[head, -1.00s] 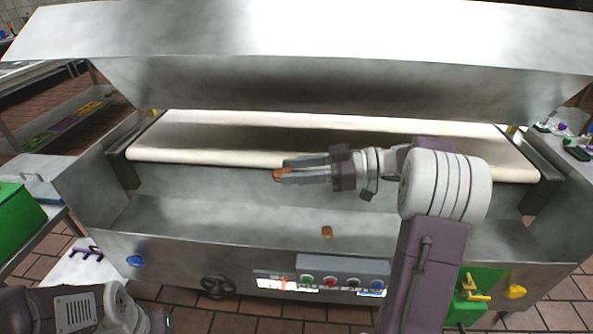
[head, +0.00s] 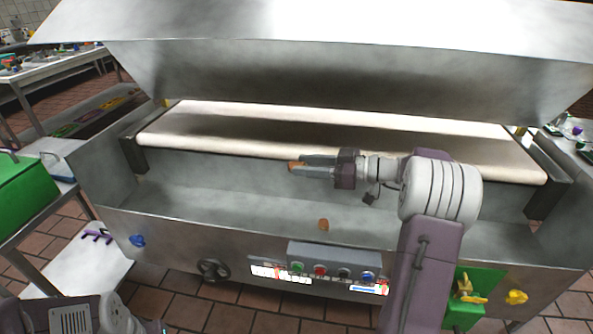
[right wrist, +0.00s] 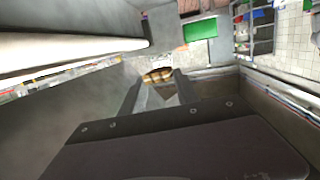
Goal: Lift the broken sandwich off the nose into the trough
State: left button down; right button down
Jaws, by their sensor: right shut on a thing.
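My right gripper (head: 315,166) is shut on a brown sandwich piece (head: 295,165), just in front of the belt's rounded front nose (head: 230,149). The piece sticks out past the fingertips and appears to be held above the trough; whether it touches the nose I cannot tell. In the right wrist view the piece (right wrist: 157,75) shows layered cream and brown between the fingers. The trough (head: 210,200) runs below the nose. Another small brown piece (head: 323,225) lies in it near the front wall. My left gripper is out of view; only part of that arm shows at lower left.
A steel hood (head: 330,70) hangs above the cream belt (head: 400,135). A button box (head: 330,262) sits on the front panel, with a handwheel (head: 213,269) to its left. A green bin (head: 22,195) stands at left. Most of the trough is clear.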

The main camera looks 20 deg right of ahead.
jog(key=shift+w+d+f+m+t+h+b, duration=0.4)
jog(key=shift+d+f+b, duration=1.2)
jog(key=shift+f, duration=2.1)
jog(key=shift+w+d+f+m+t+h+b, duration=0.1)
jog(key=shift+d+f+m+t+h+b, duration=0.5)
jog(key=shift+d+f+b, duration=2)
jog(key=shift+w+d+f+m+t+h+b, duration=0.25)
jog(key=shift+d+f+m+t+h+b, duration=0.25)
jog(key=shift+f, duration=4.25)
jog(key=shift+d, duration=0.1)
jog(key=c, duration=1)
grip_release()
jog(key=shift+o, duration=0.2)
